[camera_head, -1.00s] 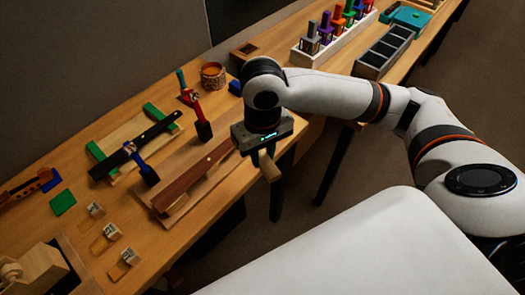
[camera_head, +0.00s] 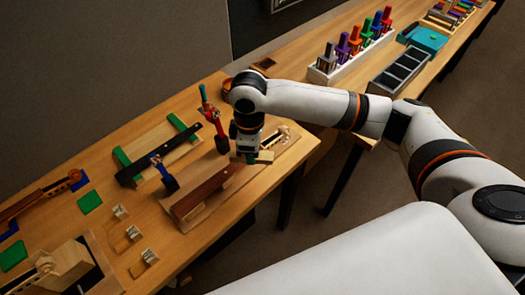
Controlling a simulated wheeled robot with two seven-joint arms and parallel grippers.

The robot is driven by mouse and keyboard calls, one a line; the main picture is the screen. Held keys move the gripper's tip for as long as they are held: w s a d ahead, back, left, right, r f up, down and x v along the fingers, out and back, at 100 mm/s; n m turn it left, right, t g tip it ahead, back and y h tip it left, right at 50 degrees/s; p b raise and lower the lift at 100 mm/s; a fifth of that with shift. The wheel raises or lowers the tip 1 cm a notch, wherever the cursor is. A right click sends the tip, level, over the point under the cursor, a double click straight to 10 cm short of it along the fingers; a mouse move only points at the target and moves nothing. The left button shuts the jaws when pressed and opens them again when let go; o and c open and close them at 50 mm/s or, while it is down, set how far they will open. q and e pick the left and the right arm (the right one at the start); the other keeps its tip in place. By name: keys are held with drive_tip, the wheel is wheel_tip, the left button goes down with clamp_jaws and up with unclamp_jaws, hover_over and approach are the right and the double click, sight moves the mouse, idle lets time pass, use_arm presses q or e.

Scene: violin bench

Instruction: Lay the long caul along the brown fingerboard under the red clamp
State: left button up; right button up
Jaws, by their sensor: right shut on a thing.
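The brown fingerboard (camera_head: 200,194) lies on a pale wooden board on the bench, running from lower left to upper right. The red clamp (camera_head: 212,116) stands upright behind its far end, with a dark foot. My right gripper (camera_head: 248,153) points down over the fingerboard's far right end. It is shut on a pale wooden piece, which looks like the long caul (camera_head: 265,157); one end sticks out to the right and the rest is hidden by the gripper. I cannot tell whether the caul touches the fingerboard. My left gripper is out of view.
A black fingerboard (camera_head: 160,161) with green blocks and a blue clamp (camera_head: 166,178) lies left of the brown one. Small labelled wooden blocks (camera_head: 134,233) stand in front. A clamp rack (camera_head: 352,58) and a grey divided tray (camera_head: 401,70) are at the back right.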

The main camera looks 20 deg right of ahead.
drive_tip(key=shift+w+a+f+n+p, duration=0.15)
drive_tip(key=shift+w+n+p, duration=0.7)
drive_tip(key=shift+n, duration=0.8)
drive_tip(key=shift+w+a+n+p, duration=0.2)
drive_tip(key=shift+w+n+p, duration=0.4)
drive_tip(key=shift+w+n, duration=0.8)
drive_tip(key=shift+w+a+f+n+p, duration=0.15)
drive_tip(key=shift+w+n+p, duration=0.55)
drive_tip(key=shift+n, duration=1.25)
drive_tip(key=shift+r, duration=0.15)
drive_tip(key=shift+f+b, duration=1.1)
drive_tip(key=shift+f, duration=2.35)
drive_tip(key=o, duration=1.1)
drive_tip(key=shift+c, duration=0.2)
